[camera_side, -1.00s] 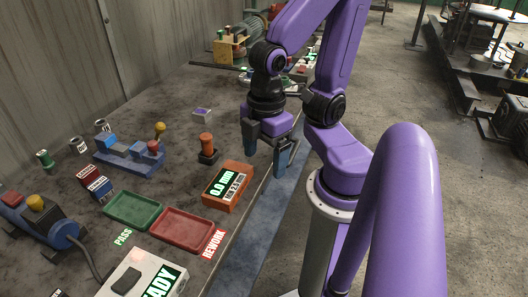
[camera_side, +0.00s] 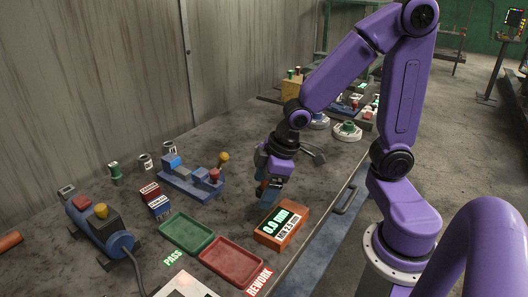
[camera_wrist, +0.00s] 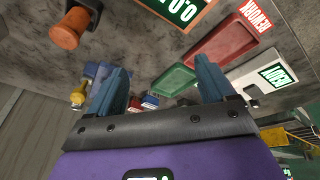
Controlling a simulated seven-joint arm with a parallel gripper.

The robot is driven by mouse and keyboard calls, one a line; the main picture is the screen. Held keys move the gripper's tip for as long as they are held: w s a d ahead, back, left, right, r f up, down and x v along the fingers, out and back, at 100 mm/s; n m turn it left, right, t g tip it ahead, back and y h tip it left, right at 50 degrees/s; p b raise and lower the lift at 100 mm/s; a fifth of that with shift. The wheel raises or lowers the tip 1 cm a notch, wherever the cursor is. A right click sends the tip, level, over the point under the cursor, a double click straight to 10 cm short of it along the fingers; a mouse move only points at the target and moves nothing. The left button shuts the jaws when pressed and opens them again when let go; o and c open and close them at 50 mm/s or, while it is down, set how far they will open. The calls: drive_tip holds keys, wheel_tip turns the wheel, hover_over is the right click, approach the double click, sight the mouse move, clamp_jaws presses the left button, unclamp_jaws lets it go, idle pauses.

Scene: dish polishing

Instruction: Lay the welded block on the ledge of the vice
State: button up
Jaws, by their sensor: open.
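The blue vice (camera_side: 190,182) stands on the bench, with a yellow knob and a red knob. A blue block (camera_side: 172,160) and a grey piece sit at its left part; I cannot tell whether either is the welded block. No other piece is clearly the welded block. My gripper (camera_side: 266,180) is open and points down over the bench, right of the vice and behind the orange gauge. In the wrist view nothing shows between the fingers of my gripper (camera_wrist: 163,85) except background, and part of the vice (camera_wrist: 97,72) shows beyond the left finger.
The orange gauge (camera_side: 281,226), green tray (camera_side: 186,233) and red tray (camera_side: 231,260) lie along the front. An orange-handled tool (camera_wrist: 66,28) stands close to my gripper. Small cans and a blue motor (camera_side: 100,225) are at the left.

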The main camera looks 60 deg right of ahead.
drive_tip(key=w+d+f+m+t, duration=0.2)
drive_tip(key=w+d, duration=0.2)
drive_tip(key=d, duration=0.3)
drive_tip(key=w+d+f+m+t, duration=0.2)
drive_tip(key=w+d, duration=0.3)
drive_tip(key=d, duration=0.2)
drive_tip(key=w+d+f+m+t, duration=0.2)
drive_tip(key=w+d, duration=0.3)
drive_tip(key=d, duration=0.3)
drive_tip(key=shift+w+f, duration=0.25)
drive_tip(key=shift+f, duration=0.25)
drive_tip(key=d+m+t, duration=0.1)
drive_tip(key=d, duration=0.1)
drive_tip(key=s+d+m+h, duration=0.1)
drive_tip(key=d, duration=0.2)
drive_tip(key=d+t, duration=0.1)
drive_tip(key=d, duration=0.2)
drive_tip(key=shift+s+f+m+t, duration=0.3)
drive_tip(key=shift+f+m, duration=0.1)
drive_tip(key=shift+x, duration=3.75)
drive_tip(key=shift+d, duration=0.1)
drive_tip(key=c, duration=1.5)
